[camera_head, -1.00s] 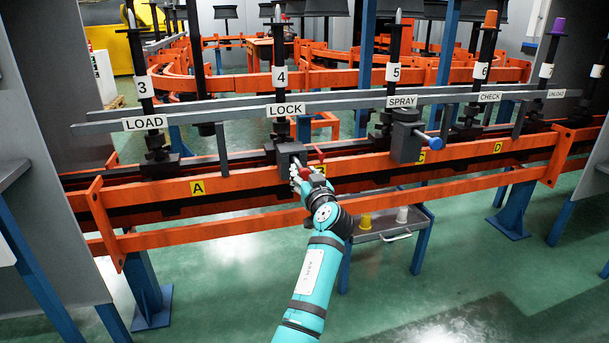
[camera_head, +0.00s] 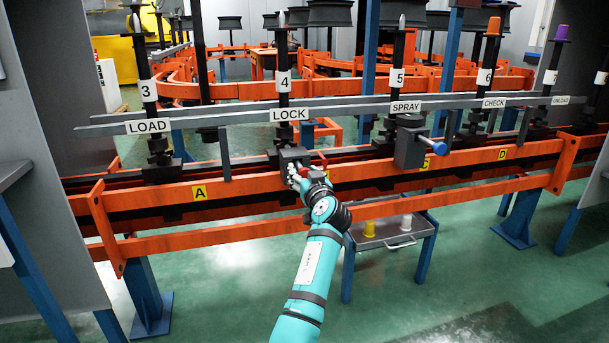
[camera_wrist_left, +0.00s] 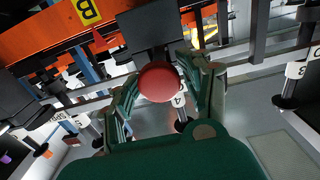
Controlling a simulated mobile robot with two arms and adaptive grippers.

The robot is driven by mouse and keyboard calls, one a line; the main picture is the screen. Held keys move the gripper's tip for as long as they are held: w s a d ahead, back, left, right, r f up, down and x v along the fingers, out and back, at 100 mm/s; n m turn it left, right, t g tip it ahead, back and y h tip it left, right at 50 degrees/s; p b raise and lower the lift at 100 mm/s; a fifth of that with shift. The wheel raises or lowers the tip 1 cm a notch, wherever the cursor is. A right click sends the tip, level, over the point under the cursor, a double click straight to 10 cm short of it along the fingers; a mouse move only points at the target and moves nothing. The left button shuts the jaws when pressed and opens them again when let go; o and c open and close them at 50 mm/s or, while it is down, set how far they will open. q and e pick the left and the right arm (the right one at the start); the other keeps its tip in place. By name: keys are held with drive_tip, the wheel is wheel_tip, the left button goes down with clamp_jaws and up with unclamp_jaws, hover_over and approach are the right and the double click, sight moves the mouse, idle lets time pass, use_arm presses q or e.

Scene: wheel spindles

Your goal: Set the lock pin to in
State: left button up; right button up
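The LOCK station has a dark grey block (camera_head: 291,155) on the orange rail, below the LOCK label (camera_head: 289,115). My left gripper (camera_head: 295,174) is right in front of this block. In the left wrist view a round red knob (camera_wrist_left: 159,82) sits in front of the dark block (camera_wrist_left: 152,27). The fingers of my left gripper (camera_wrist_left: 166,88) stand apart on either side of the knob; whether they touch it is not clear. How far the pin sits in the block is hidden behind the knob and gripper. My right gripper is not in view.
A similar block with a blue knob (camera_head: 439,148) is at the SPRAY station to the right. Long grey bars and an orange lower rail (camera_head: 230,226) run across the front. A small grey shelf (camera_head: 390,237) with yellow and white cylinders stands below right.

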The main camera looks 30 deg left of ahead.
use_arm(q)
drive_tip(key=shift+o, duration=0.7)
drive_tip(key=v, duration=1.2)
